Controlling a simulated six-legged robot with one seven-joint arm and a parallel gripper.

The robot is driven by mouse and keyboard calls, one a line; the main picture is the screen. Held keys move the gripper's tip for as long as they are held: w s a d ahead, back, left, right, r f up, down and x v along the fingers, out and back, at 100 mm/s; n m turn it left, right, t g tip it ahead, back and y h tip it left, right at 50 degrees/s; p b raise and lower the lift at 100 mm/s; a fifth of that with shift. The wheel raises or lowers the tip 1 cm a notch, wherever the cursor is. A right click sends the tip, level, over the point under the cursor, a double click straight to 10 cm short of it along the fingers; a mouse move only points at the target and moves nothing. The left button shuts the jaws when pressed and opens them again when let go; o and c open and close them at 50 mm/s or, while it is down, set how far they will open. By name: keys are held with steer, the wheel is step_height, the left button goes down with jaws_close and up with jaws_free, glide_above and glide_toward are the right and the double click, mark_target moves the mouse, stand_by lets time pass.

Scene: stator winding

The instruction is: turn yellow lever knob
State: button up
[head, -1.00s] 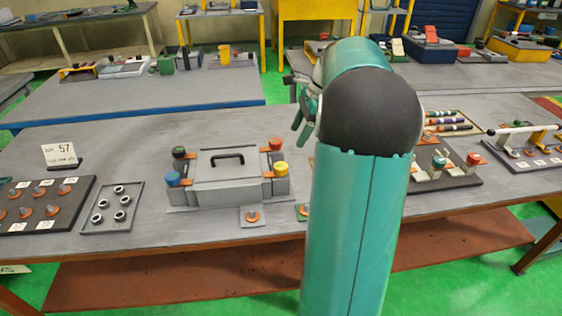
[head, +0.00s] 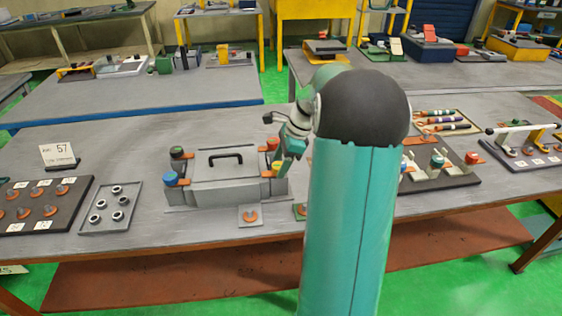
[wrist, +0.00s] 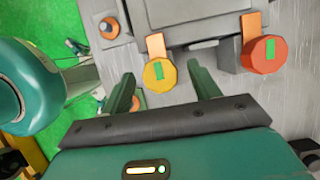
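The yellow lever knob (wrist: 160,73) is an eight-sided cap with a green mark on an orange lever, at the right end of a grey box fixture (head: 221,180). In the wrist view it lies ahead of and between the tips of my open gripper (wrist: 162,85), nearer the left finger. Neither finger visibly touches it. In the head view my gripper (head: 286,160) is over the fixture's right end and mostly hides the yellow knob. The red knob (wrist: 264,54) is right of my right finger in the wrist view.
Blue (head: 171,178) and dark green-marked (head: 177,152) knobs stand at the fixture's left end. A black handle (head: 225,156) tops it. A small plate with an orange piece (head: 249,216) lies in front. A tray of rings (head: 111,208) is to the left.

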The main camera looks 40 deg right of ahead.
steer(key=c, duration=0.9)
